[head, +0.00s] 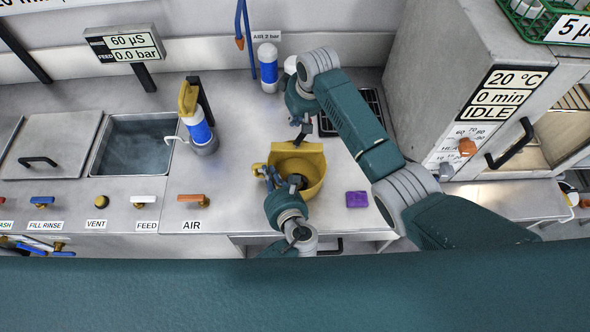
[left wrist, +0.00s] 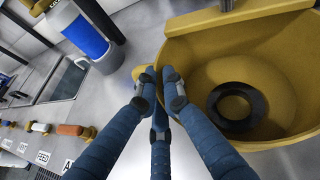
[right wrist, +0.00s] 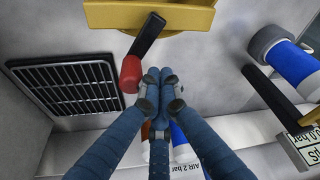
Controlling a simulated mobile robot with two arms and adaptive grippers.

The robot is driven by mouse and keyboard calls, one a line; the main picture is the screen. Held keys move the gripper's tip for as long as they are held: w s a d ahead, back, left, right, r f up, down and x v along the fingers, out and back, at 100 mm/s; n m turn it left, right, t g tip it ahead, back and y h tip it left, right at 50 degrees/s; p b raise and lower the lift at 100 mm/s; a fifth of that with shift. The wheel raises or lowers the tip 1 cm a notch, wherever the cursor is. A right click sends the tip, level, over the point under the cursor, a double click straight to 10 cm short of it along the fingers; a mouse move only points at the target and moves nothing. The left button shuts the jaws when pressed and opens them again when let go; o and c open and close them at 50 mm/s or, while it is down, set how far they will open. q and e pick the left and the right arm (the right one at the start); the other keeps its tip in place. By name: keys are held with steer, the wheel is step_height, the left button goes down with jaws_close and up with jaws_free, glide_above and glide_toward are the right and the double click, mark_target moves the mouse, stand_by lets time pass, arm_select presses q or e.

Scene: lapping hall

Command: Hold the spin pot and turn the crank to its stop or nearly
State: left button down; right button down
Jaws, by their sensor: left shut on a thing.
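The yellow spin pot (head: 318,160) stands on the steel bench, its bowl open upward. A black ring (left wrist: 238,107) lies inside it in the left wrist view. My left gripper (head: 271,179) is shut at the pot's left side, on its yellow handle (head: 257,170); the fingers partly hide the grip. The crank shows in the right wrist view as a black arm (right wrist: 149,36) with a red knob (right wrist: 130,72), by the pot's yellow edge. My right gripper (right wrist: 160,76) has its fingers together just beside the red knob, not around it.
A blue-and-white bottle (head: 200,130) stands left of the pot and another (head: 268,70) behind. A black grate (head: 367,110) lies behind my right arm. A purple block (head: 356,199) lies to the right. A water basin (head: 138,145) is at the left, a grey cabinet (head: 440,60) at the right.

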steer(key=shift+d+f, duration=0.1)
steer(key=shift+d, duration=0.25)
step_height(320, 180, up, 7)
steer(key=shift+a, duration=0.2)
steer(key=c, duration=1.9)
jaws_free()
steer(key=o, duration=0.4)
steer(key=shift+w+r+g, duration=0.1)
steer(key=shift+r+g, duration=0.2)
steer(key=shift+r, duration=0.15)
steer(key=shift+c, duration=0.2)
steer(key=f+m, duration=0.1)
steer(key=f, duration=0.1)
steer(key=d+f+m+g+h, duration=0.1)
steer(key=f, duration=0.2)
steer(key=d+f+m+g, duration=0.1)
steer(key=f, duration=0.2)
steer(key=shift+s+f+h, duration=0.15)
steer(key=shift+s+h, duration=0.15)
steer(key=shift+h, duration=0.1)
